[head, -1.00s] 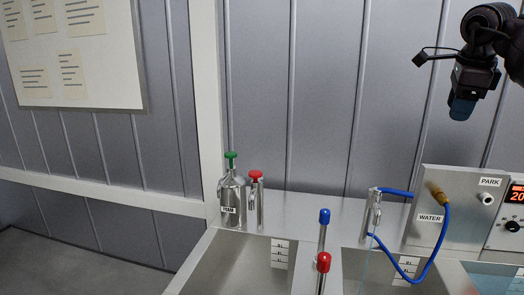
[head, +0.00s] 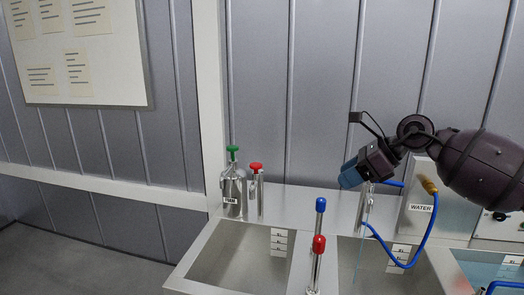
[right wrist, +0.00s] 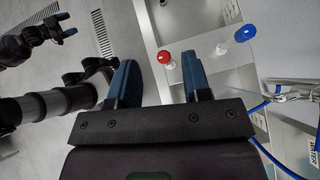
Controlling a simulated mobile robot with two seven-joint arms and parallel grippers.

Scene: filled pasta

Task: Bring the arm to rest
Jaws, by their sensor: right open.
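My right gripper (head: 350,176) is at the right of the head view, in front of the tap (head: 362,205) and above the right basin. The right wrist view shows its two blue fingers (right wrist: 158,82) apart with nothing between them. My left gripper (right wrist: 68,25) shows small at the top left of the right wrist view, its two blue tips apart and empty. It is not in the head view.
Two sink basins (head: 225,262) fill the lower middle. Blue-knobbed (head: 320,206) and red-knobbed (head: 318,246) taps stand between them. A steel bottle (head: 233,195) stands behind. A blue hose (head: 432,235) loops beside the WATER panel (head: 418,222). A thin pale line hangs below the tap.

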